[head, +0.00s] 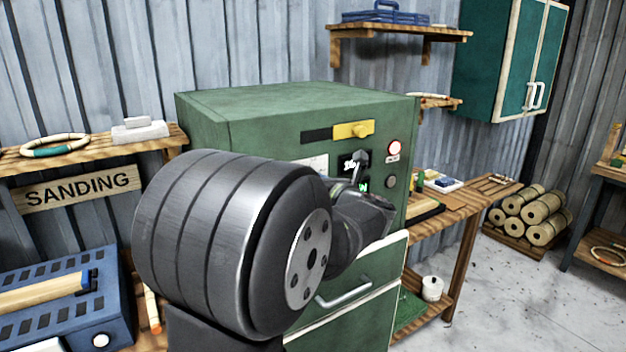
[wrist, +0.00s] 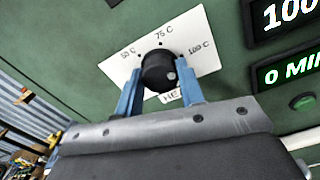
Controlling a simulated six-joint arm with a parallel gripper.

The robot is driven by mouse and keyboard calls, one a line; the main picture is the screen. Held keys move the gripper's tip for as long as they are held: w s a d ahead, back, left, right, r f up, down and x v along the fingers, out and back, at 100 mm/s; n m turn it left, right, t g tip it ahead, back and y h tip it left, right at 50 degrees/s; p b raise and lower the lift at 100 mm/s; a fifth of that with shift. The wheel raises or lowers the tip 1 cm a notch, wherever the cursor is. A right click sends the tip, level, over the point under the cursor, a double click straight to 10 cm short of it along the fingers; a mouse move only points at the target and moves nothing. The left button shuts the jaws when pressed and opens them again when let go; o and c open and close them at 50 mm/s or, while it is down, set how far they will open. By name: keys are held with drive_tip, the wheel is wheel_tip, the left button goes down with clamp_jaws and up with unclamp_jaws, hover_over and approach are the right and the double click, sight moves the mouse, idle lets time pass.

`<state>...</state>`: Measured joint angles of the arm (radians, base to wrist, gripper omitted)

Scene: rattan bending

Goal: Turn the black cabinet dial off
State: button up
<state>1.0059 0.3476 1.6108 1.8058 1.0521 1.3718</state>
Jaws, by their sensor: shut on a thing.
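The black dial (wrist: 158,70) sits on a white scale plate (wrist: 195,45) marked 50 C, 75 C and 100 C, on the front of the green cabinet (head: 290,105). A small pale dot shows on the dial's lower right in the wrist view. My gripper (wrist: 158,74) is shut on the dial, one blue finger on each side of it. A label below the dial is partly covered; only "HE" reads. In the head view my arm hides the dial, and only part of the plate (head: 312,162) shows.
The cabinet also has a yellow slider (head: 354,130), a red-ringed button (head: 395,147) and a handle (head: 343,295). A blue machine (head: 60,300) stands left.

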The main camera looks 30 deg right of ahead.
drive_tip(key=shift+n, duration=0.3)
drive_tip(key=n, duration=3.5)
drive_tip(key=shift+f, duration=0.1)
idle(0.4)
drive_tip(key=o, duration=1)
